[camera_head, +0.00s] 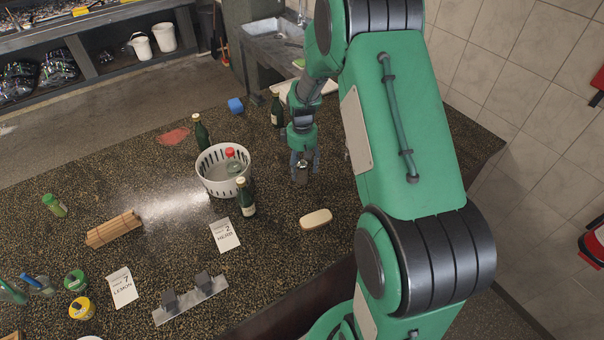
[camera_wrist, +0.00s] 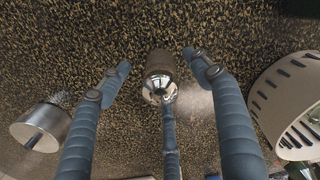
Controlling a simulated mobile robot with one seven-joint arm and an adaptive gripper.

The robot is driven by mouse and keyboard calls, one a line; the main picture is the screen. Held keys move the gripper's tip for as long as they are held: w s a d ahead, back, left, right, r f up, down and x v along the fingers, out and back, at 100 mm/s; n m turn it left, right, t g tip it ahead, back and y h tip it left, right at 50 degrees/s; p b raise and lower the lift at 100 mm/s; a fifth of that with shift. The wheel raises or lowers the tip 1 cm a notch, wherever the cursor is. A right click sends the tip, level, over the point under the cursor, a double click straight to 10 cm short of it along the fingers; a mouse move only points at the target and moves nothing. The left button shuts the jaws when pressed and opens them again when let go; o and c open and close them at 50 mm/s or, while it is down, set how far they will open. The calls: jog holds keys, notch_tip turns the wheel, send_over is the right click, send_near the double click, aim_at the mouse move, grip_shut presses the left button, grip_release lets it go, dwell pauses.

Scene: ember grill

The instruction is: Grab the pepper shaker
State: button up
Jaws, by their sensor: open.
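A small shaker with a shiny metal top, which I take for the pepper shaker (camera_wrist: 160,72), stands on the speckled counter in the wrist view. In the head view the shaker (camera_head: 301,174) is small and partly hidden by my fingers. My gripper (camera_head: 304,162) points down over it. In the wrist view my gripper (camera_wrist: 156,66) is open, with blue-grey fingers spread to the left and right of the shaker and another finger below it in the picture. The side fingers stand apart from the shaker. I cannot tell whether the lower finger touches it.
A white basket (camera_head: 222,185) with a red-capped bottle stands left of my gripper. A cream oval object (camera_head: 316,219) lies in front. A metal cylinder (camera_wrist: 38,128) is at left in the wrist view. Cards and jars are farther left.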

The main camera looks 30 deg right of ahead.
aim_at(302, 173)
jog(key=shift+f, duration=2.55)
jog(key=c, duration=1.5)
jog(key=shift+o, duration=0.2)
jog(key=shift+r, duration=0.15)
jog(key=shift+r, duration=0.5)
jog(key=shift+s+a+r, duration=0.1)
jog(key=shift+s+r, duration=0.1)
jog(key=shift+r, duration=0.4)
jog(key=shift+s+r, duration=0.2)
jog(key=shift+r, duration=0.4)
jog(key=s+a, duration=0.1)
jog(key=s, duration=0.3)
jog(key=s+a+r, duration=0.1)
jog(key=s+a, duration=0.1)
jog(key=s, duration=0.3)
jog(key=s+a, duration=0.2)
jog(key=s, duration=0.3)
jog(key=shift+s+r, duration=0.15)
jog(key=shift+s, duration=0.05)
